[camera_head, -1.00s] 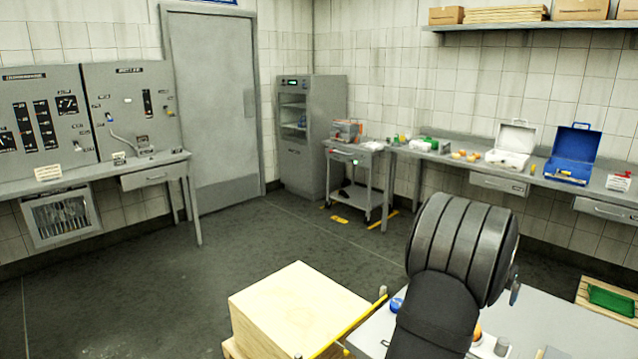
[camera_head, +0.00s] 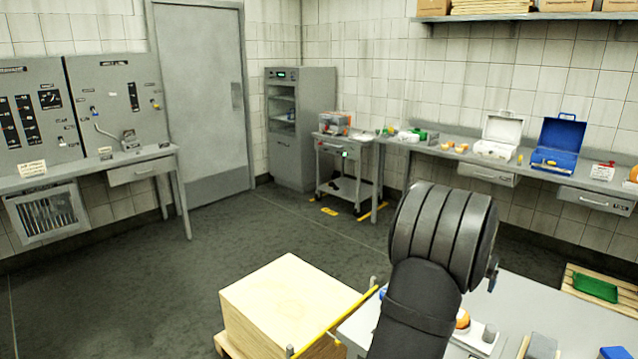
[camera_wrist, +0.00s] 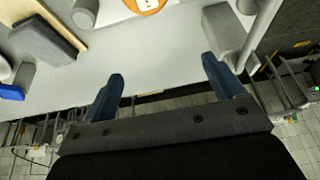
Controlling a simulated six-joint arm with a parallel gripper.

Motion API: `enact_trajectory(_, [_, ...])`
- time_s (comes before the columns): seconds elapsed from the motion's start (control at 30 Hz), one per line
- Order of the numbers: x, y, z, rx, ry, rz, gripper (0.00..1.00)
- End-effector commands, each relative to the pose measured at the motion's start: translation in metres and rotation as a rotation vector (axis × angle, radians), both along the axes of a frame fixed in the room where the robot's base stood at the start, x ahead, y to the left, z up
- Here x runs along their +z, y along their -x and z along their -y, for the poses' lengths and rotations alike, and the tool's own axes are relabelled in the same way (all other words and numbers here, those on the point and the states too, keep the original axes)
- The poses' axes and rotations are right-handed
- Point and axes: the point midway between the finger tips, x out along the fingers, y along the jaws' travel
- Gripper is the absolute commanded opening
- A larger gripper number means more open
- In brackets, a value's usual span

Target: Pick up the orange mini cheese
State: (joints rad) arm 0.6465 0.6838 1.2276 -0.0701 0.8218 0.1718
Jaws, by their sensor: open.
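In the wrist view my gripper (camera_wrist: 162,68) is open, its two blue fingers spread with nothing between them. An orange round thing with a white label (camera_wrist: 146,4) is cut off at the top edge, beyond the fingertips and apart from them. In the head view an orange round thing (camera_head: 462,319) shows on the near light table (camera_head: 540,312), just right of my dark arm and partly hidden by it. I cannot tell for sure that either is the orange mini cheese. My gripper's fingers are hidden in the head view.
A grey block (camera_wrist: 48,42) on a wooden board and a grey cylinder (camera_wrist: 84,14) show in the wrist view. A wooden block (camera_head: 285,300) with a yellow bar stands left of the table. Small orange pieces (camera_head: 455,148) and open white (camera_head: 500,134) and blue cases (camera_head: 560,145) are on the back bench.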

Motion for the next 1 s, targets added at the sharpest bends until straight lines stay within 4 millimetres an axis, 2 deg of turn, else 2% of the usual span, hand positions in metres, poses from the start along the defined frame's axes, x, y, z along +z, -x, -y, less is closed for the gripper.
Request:
enact_trajectory(0.27, [0.0,0.0,0.0,0.0,0.0,0.0,0.8])
enact_trajectory(0.37, [0.007,0.005,-0.005,0.0,0.0,0.0,0.8])
enact_trajectory(0.6, [0.049,0.042,-0.041,-0.003,-0.006,-0.007,0.8])
enact_trajectory(0.77, [0.065,0.062,-0.059,-0.004,-0.011,-0.013,0.8])
enact_trajectory(0.87, [0.064,0.067,-0.063,-0.004,-0.013,-0.017,0.8])
enact_trajectory(1.0, [0.045,0.062,-0.058,-0.005,-0.015,-0.02,0.8])
